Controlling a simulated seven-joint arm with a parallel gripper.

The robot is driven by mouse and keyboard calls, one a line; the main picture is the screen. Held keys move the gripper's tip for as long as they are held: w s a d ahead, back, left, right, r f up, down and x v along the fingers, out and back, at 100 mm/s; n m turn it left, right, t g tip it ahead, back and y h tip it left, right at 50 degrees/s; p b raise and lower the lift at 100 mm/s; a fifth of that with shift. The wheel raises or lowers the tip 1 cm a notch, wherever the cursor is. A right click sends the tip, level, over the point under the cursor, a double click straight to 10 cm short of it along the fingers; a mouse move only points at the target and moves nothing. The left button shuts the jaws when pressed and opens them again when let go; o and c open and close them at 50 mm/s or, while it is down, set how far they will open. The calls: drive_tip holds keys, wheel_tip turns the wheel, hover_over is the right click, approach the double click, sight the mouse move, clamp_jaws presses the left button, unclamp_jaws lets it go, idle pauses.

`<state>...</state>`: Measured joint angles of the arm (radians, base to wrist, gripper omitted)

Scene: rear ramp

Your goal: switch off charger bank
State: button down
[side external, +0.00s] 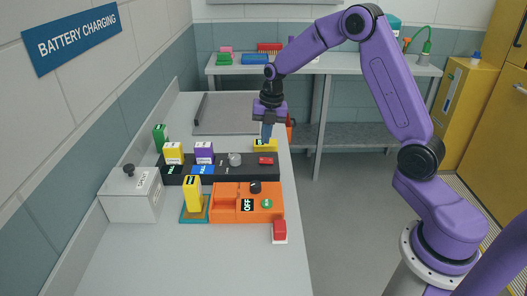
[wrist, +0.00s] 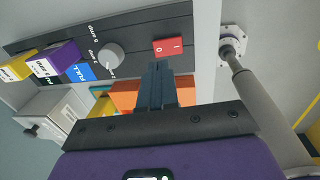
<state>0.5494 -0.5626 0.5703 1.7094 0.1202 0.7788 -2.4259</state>
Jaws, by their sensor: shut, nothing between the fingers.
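The black charger bank (side external: 221,168) lies on the bench, with a yellow battery (side external: 173,153) and a purple battery (side external: 205,152) standing in it. It has a blue FULL label (wrist: 80,72), a grey round knob (wrist: 110,58) and a red rocker switch (side external: 265,160) near its right end. The switch also shows in the wrist view (wrist: 168,47), with white marks on its face. My gripper (side external: 267,140) is shut and empty, pointing down near the switch. In the wrist view its fingertips (wrist: 160,66) appear close to the switch; contact cannot be told.
An orange unit (side external: 228,196) with an OFF label stands nearer the camera, beside a yellow battery on a green base (side external: 194,198). A grey box (side external: 130,196) stands left. A red-topped block (side external: 280,231) sits at the bench edge.

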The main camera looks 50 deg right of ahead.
sight(264, 159)
drive_tip(key=shift+w+a+f, duration=0.15)
drive_tip(key=shift+f, duration=1.35)
drive_tip(key=shift+w+a+f, duration=0.1)
drive_tip(key=shift+f, duration=1.4)
drive_tip(key=shift+a, duration=0.1)
drive_tip(key=shift+w+f, duration=0.1)
drive_tip(key=shift+f, duration=0.15)
drive_tip(key=shift+s, duration=0.2)
drive_tip(key=shift+s+d+r, duration=0.15)
drive_tip(key=shift+s+d, duration=0.3)
drive_tip(key=shift+d, duration=0.15)
drive_tip(key=shift+r, duration=0.1)
